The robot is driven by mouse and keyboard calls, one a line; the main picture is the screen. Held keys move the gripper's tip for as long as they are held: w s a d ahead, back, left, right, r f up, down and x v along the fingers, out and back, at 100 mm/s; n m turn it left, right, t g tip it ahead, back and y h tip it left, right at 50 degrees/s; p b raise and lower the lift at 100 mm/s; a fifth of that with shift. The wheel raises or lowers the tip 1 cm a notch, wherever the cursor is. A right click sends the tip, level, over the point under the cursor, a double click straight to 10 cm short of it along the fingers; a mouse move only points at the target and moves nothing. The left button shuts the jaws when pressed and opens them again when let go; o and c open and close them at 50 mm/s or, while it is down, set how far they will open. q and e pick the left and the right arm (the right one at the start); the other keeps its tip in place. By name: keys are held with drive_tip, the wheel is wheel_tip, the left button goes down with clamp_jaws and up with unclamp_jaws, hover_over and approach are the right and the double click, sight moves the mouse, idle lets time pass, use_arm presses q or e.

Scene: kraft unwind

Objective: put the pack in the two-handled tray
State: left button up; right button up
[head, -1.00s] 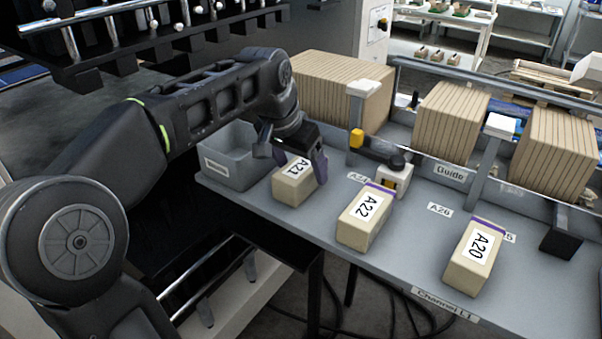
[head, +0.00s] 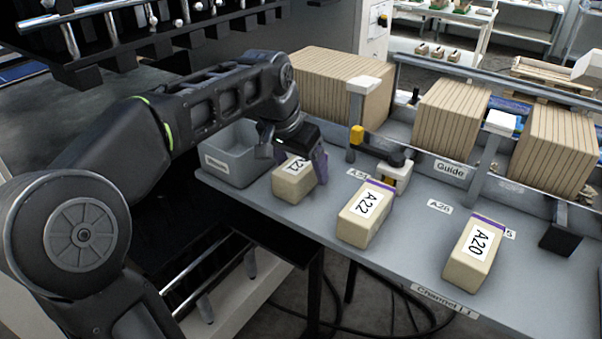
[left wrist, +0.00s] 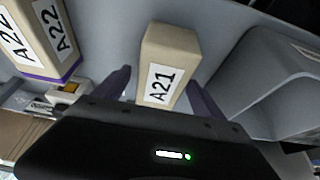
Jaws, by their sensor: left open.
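Three tan packs lie on the grey table: one marked A21 (head: 291,185), one marked A22 (head: 362,217) and one marked A20 (head: 474,254). My left gripper (head: 294,160) is open at the A21 pack and covers part of its label. In the left wrist view, the A21 pack (left wrist: 170,58) lies between the two spread fingers, with a gap on each side. A grey open bin (head: 228,172) stands left of the A21 pack; it also shows in the left wrist view (left wrist: 262,88). I cannot make out its handles. My right gripper is not in view.
A device with a yellow-tipped arm (head: 357,134) and white base stands behind the A22 pack. Posts and a rail back the table (head: 415,262), with brown stacks (head: 450,107) behind. Clear table lies between the A22 and A20 packs.

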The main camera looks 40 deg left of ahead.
sight(301, 162)
use_arm(q)
drive_tip(key=shift+f, duration=0.15)
drive_tip(key=shift+c, duration=0.4)
clamp_jaws()
idle(0.7)
wheel_tip(301, 162, up, 11)
drive_tip(key=shift+f, duration=0.2)
idle(0.4)
idle(0.5)
